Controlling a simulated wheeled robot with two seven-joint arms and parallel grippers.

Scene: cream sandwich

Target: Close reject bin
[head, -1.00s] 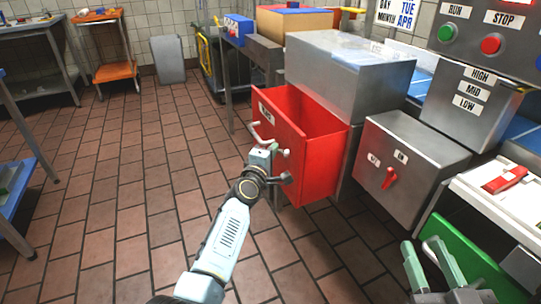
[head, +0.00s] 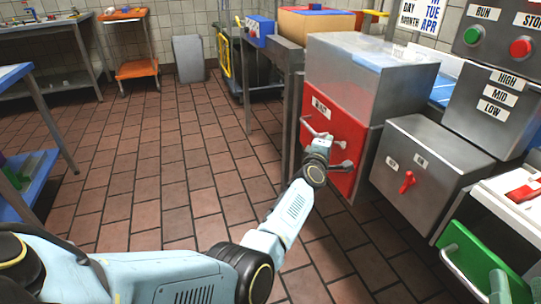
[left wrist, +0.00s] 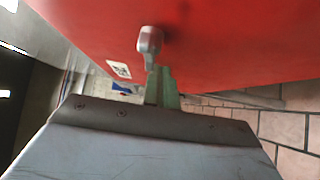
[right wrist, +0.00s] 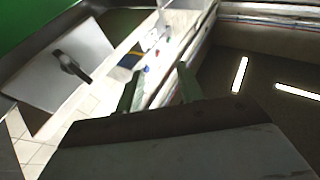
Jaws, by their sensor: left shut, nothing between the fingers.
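The reject bin is a red drawer (head: 345,128) below a steel housing in the head view. Its front sits about flush under the housing and no inside shows. A metal handle (head: 309,127) is on its front. The red front (left wrist: 230,40) fills the top of the left wrist view, with a handle end (left wrist: 150,42) just ahead of the fingers. My left gripper (head: 318,146) is shut and empty at the bin front; its fingers (left wrist: 160,86) are together. Whether it touches is unclear.
A steel box with a red switch (head: 407,182) stands right of the bin. A green drawer (head: 470,258) is at lower right. A control panel (head: 500,40) is at upper right. The tiled floor (head: 170,150) left of the bin is clear.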

